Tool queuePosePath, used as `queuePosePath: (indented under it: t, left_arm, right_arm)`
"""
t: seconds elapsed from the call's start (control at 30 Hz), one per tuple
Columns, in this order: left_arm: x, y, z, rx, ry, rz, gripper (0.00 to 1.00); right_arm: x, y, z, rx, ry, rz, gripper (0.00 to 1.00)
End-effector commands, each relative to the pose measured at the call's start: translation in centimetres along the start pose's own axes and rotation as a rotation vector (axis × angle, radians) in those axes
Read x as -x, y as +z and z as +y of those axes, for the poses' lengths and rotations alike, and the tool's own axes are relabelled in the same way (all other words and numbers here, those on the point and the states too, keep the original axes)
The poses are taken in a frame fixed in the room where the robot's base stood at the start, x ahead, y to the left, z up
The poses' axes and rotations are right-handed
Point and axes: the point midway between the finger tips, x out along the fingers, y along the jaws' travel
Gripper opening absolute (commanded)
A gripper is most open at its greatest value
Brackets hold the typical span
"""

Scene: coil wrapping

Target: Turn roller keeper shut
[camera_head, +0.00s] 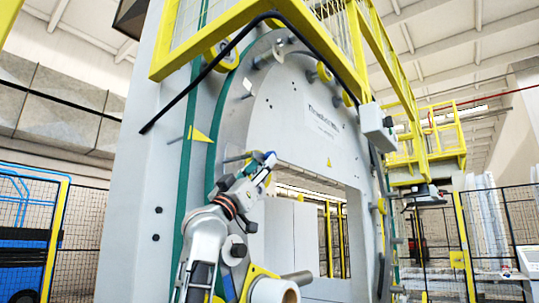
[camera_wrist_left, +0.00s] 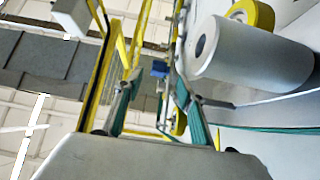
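My left arm rises from the bottom of the head view, with its gripper (camera_head: 262,164) up against the front of the grey ring machine (camera_head: 300,115). In the left wrist view the two fingers of this gripper (camera_wrist_left: 158,88) stand apart with a gap between them. A small blue part (camera_wrist_left: 160,69), perhaps the roller keeper, shows beyond the gap; I cannot tell whether the fingers touch it. Blue also shows at the gripper in the head view. A grey roller (camera_wrist_left: 262,58) with a dark end hole lies to the right of the fingers. My right gripper is not in view.
A yellow railed platform (camera_head: 250,25) hangs over the machine's upper front. A roll with a brown core (camera_head: 277,291) sits low beside my left arm. Yellow-posted mesh fences (camera_head: 490,230) stand at right and left. The machine's central opening (camera_head: 335,225) lies right of the gripper.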

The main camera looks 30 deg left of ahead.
Motion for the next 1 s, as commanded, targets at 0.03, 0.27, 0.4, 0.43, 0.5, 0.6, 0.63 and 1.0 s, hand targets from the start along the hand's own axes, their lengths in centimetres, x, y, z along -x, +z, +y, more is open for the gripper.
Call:
queuePosePath:
  t: [0.03, 0.27, 0.4, 0.43, 0.5, 0.6, 0.63, 1.0]
  left_arm:
    - [-1.1, -0.1, 0.0, 0.001, 0.0, -0.002, 0.39]
    - [-4.5, -0.1, 0.0, 0.002, 0.0, -0.002, 0.39]
    - [-5.5, 0.0, 0.0, 0.0, 0.0, -0.002, 0.39]
    - [-5.7, 0.0, 0.0, 0.0, 0.0, -0.002, 0.39]
    - [-5.8, 0.1, 0.0, -0.001, 0.0, -0.002, 0.39]
    - [-5.9, 0.1, 0.0, -0.001, 0.0, -0.001, 0.39]
    - [-5.8, 0.1, 0.0, -0.001, 0.0, -0.001, 0.39]
    - [-5.8, 0.1, 0.1, 0.0, 0.001, -0.001, 0.0]
  right_arm:
    - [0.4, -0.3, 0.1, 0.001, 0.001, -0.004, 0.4]
    - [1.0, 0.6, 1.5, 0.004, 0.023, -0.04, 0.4]
    - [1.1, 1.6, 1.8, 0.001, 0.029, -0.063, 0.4]
    - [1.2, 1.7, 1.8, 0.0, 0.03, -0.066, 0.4]
    - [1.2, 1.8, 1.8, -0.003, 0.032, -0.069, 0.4]
    - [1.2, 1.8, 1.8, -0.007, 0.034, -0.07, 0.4]
    - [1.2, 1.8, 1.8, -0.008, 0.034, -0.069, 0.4]
    - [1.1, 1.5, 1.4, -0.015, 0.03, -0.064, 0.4]
